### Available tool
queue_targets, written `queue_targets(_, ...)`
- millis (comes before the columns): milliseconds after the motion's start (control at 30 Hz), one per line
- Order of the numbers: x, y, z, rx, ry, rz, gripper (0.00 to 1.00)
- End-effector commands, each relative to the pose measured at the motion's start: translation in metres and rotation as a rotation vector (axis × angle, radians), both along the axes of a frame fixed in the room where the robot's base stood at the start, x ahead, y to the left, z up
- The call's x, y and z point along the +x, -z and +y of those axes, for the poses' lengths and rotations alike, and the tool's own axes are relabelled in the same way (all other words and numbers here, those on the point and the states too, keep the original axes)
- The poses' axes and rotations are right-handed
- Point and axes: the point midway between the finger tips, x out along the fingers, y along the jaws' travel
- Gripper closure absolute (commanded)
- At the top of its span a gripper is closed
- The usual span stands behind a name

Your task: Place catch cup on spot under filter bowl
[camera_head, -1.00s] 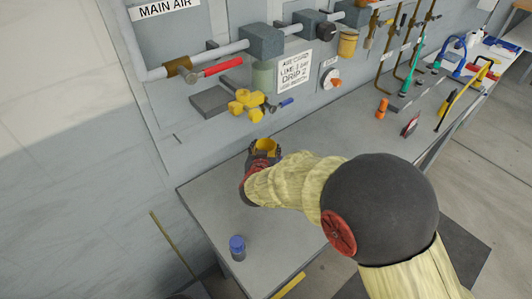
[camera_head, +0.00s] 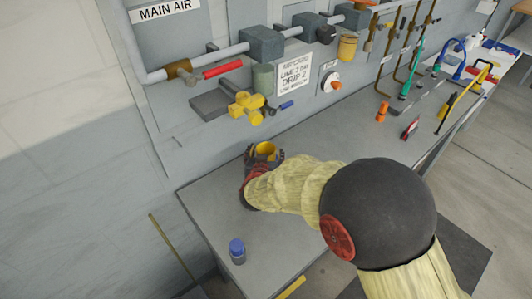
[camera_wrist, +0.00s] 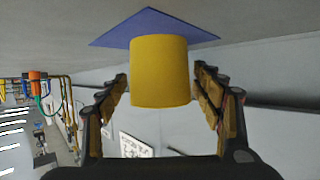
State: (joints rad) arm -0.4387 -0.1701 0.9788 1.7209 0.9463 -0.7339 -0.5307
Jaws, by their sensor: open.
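The yellow catch cup (camera_head: 265,150) stands on the bench below the wall piping. In the wrist view, which is upside down, the cup (camera_wrist: 160,71) has its base against a blue square spot (camera_wrist: 118,31), with blue showing on both sides. My gripper (camera_wrist: 160,80) is open, one finger on each side of the cup, with visible gaps. In the head view my gripper (camera_head: 262,162) surrounds the cup and hides its lower part and the spot. A greenish filter bowl (camera_head: 263,78) hangs under a grey pipe block, above the cup; a yellow bowl (camera_head: 348,46) hangs farther right.
A yellow valve (camera_head: 246,103) and a blue-tipped lever (camera_head: 285,106) project from the wall above the cup. A blue-capped jar (camera_head: 237,249) stands near the bench's front left. Orange and red items (camera_head: 381,111) lie farther right. The bench middle is clear.

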Motion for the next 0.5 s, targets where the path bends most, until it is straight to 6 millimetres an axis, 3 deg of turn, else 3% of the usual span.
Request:
queue_targets(167,-0.004,-0.006,0.001,0.000,-0.001,0.000,0.33)
queue_targets(500,-0.062,-0.033,0.013,0.000,-0.003,0.000,0.33)
